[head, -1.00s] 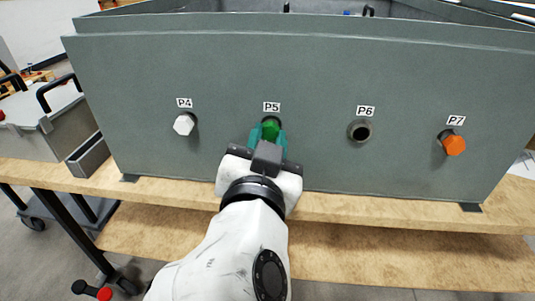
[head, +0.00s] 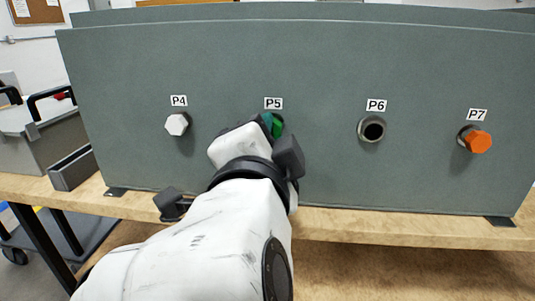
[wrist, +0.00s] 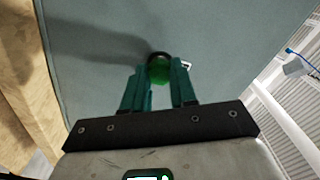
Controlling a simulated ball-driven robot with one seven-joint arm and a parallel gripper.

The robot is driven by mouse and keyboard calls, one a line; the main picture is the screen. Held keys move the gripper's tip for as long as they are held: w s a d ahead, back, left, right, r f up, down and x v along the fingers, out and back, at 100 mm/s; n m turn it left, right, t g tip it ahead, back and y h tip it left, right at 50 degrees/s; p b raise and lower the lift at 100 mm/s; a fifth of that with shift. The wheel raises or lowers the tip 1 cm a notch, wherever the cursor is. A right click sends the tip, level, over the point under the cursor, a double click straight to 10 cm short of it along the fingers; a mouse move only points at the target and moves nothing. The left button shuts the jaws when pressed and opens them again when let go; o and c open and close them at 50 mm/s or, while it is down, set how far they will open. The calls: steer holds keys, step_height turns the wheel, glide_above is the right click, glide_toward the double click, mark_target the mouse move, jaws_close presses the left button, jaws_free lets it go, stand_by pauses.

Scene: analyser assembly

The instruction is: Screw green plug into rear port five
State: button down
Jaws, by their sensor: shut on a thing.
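The green plug (head: 277,126) is at the port labelled P5 on the grey panel of the analyser housing (head: 320,60). In the wrist view the green plug (wrist: 159,70) sits between the teal fingers of my gripper (wrist: 160,88), against a dark round port rim. My gripper (head: 271,122) is shut on the plug; in the head view my wrist hides most of it. How deep the plug sits in the port cannot be told.
A white hex plug (head: 177,124) is in P4 and an orange hex plug (head: 478,141) in P7. P6 (head: 372,129) is an open, empty port. The housing stands on a wooden bench (head: 400,228). A grey case (head: 40,130) stands at the left.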

steer(key=shift+r+m+b, duration=0.1)
steer(key=shift+m+b, duration=2.2)
steer(key=shift+m, duration=0.6)
steer(key=c, duration=1)
jaws_free()
steer(key=shift+a, duration=0.1)
